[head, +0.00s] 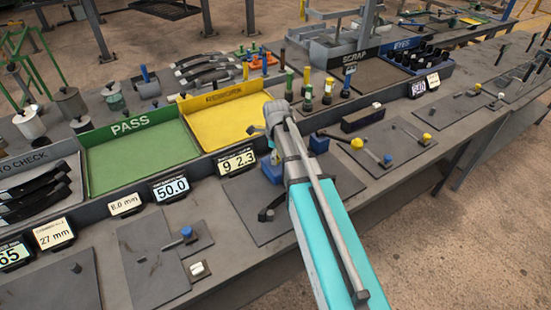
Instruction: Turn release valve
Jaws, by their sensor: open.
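No part in view is clearly marked as the release valve. Small posts with coloured knobs stand on dark plates along the front of the bench: a blue knob (187,232) at the left, a yellow knob (357,143) and a blue knob (388,158) right of my arm, and another yellow knob (427,138) further right. My arm reaches up from the lower right over the bench, its grey end joint near the yellow tray. My gripper's fingers do not show clearly; the arm hides the area beneath it, where a blue block (272,172) partly shows.
A green PASS tray (135,155) and a yellow tray (222,118) stand behind, with a SCRAP bin (378,80) and blue bin (418,60) at the back right. Displays (171,188) line the front rail. Floor (455,245) is clear at lower right.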

